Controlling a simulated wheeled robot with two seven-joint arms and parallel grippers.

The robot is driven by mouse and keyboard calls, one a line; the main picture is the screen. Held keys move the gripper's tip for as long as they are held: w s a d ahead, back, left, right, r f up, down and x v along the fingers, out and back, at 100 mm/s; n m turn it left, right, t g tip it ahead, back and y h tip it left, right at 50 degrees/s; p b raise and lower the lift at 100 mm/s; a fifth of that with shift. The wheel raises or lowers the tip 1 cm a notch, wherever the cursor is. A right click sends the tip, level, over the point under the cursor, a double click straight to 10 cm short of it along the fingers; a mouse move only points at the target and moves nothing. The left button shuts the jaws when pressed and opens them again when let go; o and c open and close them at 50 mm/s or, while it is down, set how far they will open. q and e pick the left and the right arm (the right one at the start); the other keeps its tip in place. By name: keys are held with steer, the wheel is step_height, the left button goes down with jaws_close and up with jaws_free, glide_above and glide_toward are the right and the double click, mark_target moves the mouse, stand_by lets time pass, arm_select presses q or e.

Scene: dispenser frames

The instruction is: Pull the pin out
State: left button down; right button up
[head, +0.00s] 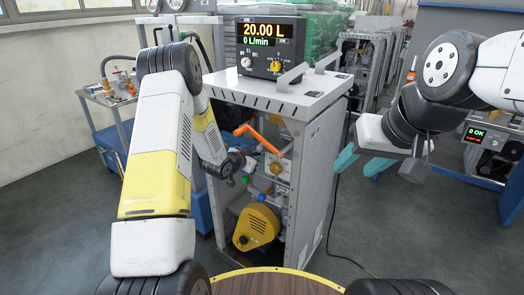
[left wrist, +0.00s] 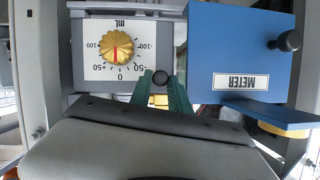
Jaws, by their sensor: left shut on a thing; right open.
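In the left wrist view, a small dark round-ended pin (left wrist: 160,76) shows between the green fingertips of my left gripper (left wrist: 161,88). The fingers are closed on it. The pin is beside a white dial plate with a gold knob (left wrist: 117,46) and a blue box marked METER (left wrist: 235,40), upside down in this view. In the head view my left gripper (head: 238,164) reaches into the open front of the dispenser frame (head: 318,165); its fingertips and the pin are hard to make out there. My right gripper (head: 361,163) is open and empty, to the right of the frame.
A display unit (head: 271,46) reading 20.00 L stands on the frame's top. An orange handle (head: 257,138) and a yellow round housing (head: 257,227) are in the frame. A second black knob (left wrist: 288,40) sticks out from the blue box. A cart (head: 112,98) stands at the left.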

arm_select(q)
steer(key=shift+s+f, duration=0.1)
steer(key=c, duration=1.5)
jaws_free()
steer(key=shift+a, duration=0.1)
steer(key=v, duration=0.8)
